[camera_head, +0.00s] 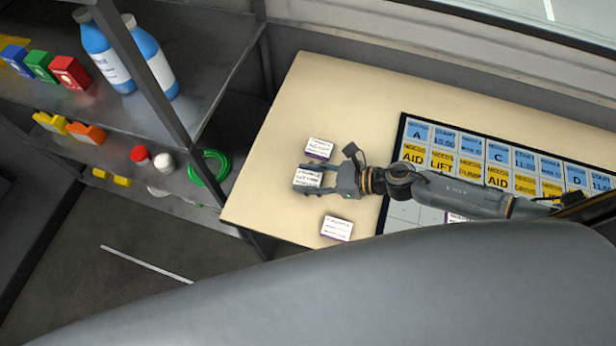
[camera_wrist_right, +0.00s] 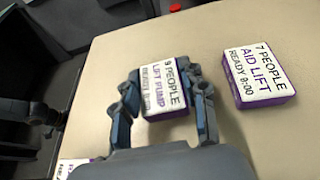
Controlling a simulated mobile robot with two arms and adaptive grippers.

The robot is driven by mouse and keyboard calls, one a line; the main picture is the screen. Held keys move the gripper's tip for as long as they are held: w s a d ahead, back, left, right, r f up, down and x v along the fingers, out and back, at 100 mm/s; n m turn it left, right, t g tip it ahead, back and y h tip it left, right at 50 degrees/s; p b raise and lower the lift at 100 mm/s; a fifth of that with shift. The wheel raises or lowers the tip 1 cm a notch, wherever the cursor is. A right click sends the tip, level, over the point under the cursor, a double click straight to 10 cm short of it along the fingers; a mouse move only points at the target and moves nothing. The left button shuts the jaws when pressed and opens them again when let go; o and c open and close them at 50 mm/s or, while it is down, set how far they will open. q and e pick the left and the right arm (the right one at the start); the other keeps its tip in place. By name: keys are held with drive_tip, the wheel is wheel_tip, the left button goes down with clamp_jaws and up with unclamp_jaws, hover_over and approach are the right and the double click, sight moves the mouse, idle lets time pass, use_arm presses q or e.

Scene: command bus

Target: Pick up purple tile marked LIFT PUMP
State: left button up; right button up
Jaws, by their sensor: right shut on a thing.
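The purple-edged tile marked LIFT PUMP (camera_wrist_right: 165,88) has a white top and sits between the two fingers of my right gripper (camera_wrist_right: 167,98) in the right wrist view. The fingers are shut on its sides. In the head view the same tile (camera_head: 307,179) shows at the fingertips of my right gripper (camera_head: 314,182), near the left end of the table. I cannot tell whether it touches the table. My left gripper is not in view.
A tile marked AID LIFT (camera_wrist_right: 258,75) lies beside the held one; it is the upper tile (camera_head: 318,149) in the head view. Another tile (camera_head: 336,228) lies nearer the front edge. A board of blue and yellow cards (camera_head: 455,160) lies right. Shelves (camera_head: 190,120) stand left.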

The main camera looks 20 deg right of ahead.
wheel_tip(320, 180, up, 2)
drive_tip(key=shift+r+p, duration=0.25)
drive_tip(key=shift+p, duration=0.05)
drive_tip(key=s+d+r+b, duration=0.2)
drive_tip(key=s+d+r, duration=0.4)
drive_tip(key=s+r, duration=0.4)
drive_tip(key=shift+s+d, duration=0.25)
drive_tip(key=shift+s, duration=0.95)
